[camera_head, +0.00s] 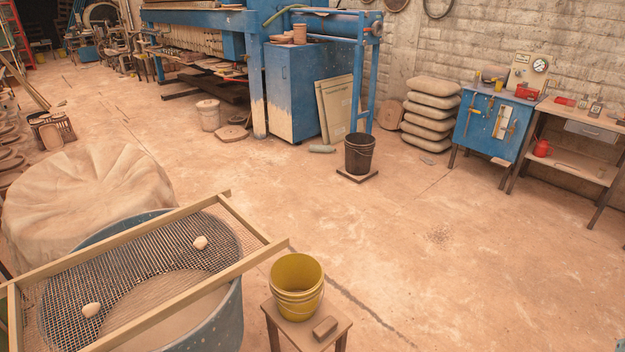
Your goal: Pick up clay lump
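Two pale clay lumps lie apart on a wire-mesh sieve. One clay lump (200,243) is on the mesh near the far right part of the frame. The other clay lump (91,310) is on the mesh nearer the front left. The sieve (235,268) has a light wooden frame and rests across the rim of a round blue tub (228,318). Pale material shows inside the tub below the mesh. My gripper is not in view.
A yellow bucket (296,285) and a small brown block (325,327) stand on a wooden stool (285,329) right of the tub. A cloth-covered mound (85,195) is behind the tub. A black bucket (359,154) stands farther back. The floor (470,270) at right is clear.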

